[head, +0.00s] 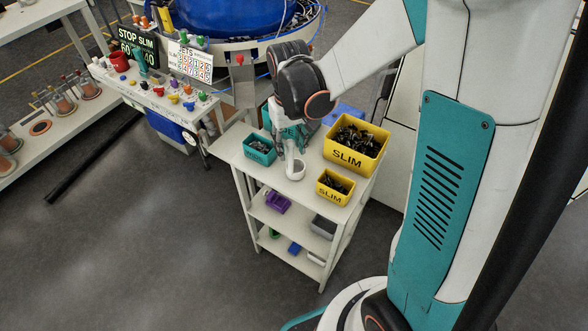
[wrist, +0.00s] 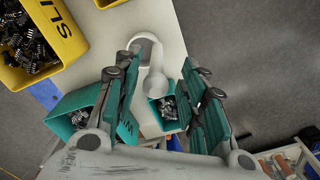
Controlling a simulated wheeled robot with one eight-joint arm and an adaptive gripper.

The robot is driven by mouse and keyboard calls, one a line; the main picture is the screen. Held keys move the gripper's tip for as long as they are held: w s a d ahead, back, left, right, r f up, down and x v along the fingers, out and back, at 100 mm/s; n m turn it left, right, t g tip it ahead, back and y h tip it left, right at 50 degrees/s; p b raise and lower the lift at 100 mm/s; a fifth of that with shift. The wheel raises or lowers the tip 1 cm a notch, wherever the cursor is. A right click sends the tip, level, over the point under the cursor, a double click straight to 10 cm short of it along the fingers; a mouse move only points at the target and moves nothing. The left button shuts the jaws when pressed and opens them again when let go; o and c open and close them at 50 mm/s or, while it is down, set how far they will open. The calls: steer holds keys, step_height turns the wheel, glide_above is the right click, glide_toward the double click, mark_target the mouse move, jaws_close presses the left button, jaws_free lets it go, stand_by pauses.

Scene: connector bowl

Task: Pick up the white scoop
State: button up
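The white scoop (head: 296,171) stands on the top shelf of the cart, its round cup toward the front edge. In the wrist view the scoop (wrist: 155,84) lies between my fingers, with its cup beyond the fingertips. My gripper (head: 290,137) is just above and behind the cup in the head view. In the wrist view my gripper (wrist: 162,65) is open, with teal fingers on both sides of the scoop and visible gaps. Whether either finger touches it cannot be told from the head view, where the gripper partly hides the handle.
A large yellow SLIM bin (head: 348,158) and a small yellow SLIM bin (head: 333,190), both with black connectors, stand right of the scoop. A small teal bin (head: 260,152) stands close on the left. Another teal bin (wrist: 66,128) shows at left in the wrist view.

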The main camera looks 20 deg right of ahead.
mark_target(290, 159)
steer(key=shift+w+d+f+b, duration=0.15)
steer(key=shift+f+b, duration=0.5)
steer(key=shift+f, duration=1.05)
steer(key=shift+w+f+b, duration=0.1)
steer(key=shift+f+b, duration=0.55)
steer(key=shift+f, duration=1)
steer(key=shift+c, duration=0.5)
jaws_close()
